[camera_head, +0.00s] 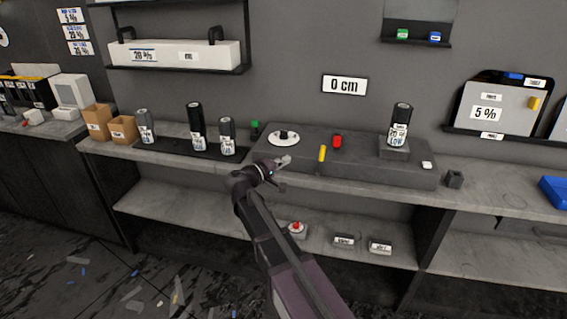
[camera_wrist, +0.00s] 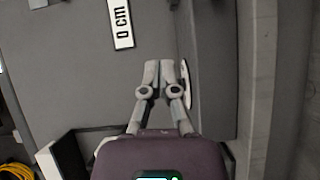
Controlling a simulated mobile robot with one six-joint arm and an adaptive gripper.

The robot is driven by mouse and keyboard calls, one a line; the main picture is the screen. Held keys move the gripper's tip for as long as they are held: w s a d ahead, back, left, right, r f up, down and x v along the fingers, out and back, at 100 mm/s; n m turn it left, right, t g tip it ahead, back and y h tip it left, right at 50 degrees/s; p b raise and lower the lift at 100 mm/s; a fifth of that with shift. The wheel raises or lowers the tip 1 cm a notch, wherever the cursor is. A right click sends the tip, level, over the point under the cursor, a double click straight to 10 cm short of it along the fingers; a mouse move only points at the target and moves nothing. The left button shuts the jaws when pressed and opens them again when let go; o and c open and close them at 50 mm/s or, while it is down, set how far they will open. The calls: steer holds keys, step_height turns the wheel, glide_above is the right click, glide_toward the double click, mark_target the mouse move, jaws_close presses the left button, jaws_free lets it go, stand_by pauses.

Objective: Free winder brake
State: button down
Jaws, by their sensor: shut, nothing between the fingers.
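The winder looks like a long dark grey platform (camera_head: 385,174) on the bench. It bears a white disc (camera_head: 296,139) with a black knob, a yellow lever (camera_head: 322,153), a red block (camera_head: 337,141) and a labelled roll (camera_head: 400,120) on a grey block. Which part is the brake, I cannot tell. My gripper (camera_head: 285,160) is shut and empty above the platform's front left part, in front of the disc and left of the yellow lever. In the wrist view my gripper (camera_wrist: 166,66) has its fingertips together, beside the white disc's edge (camera_wrist: 186,88).
Several dark rolls, such as one (camera_head: 197,125), stand on a black mat to the left. A "0 cm" sign (camera_head: 344,85) hangs on the wall. A small dark block (camera_head: 454,179) and a blue tray (camera_head: 555,191) are to the right. A red button (camera_head: 297,228) sits on the lower shelf.

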mark_target(321, 159)
steer(key=w+d, duration=0.4)
steer(key=d, duration=0.5)
steer(key=shift+d+f+b, duration=0.35)
steer(key=shift+d, duration=0.05)
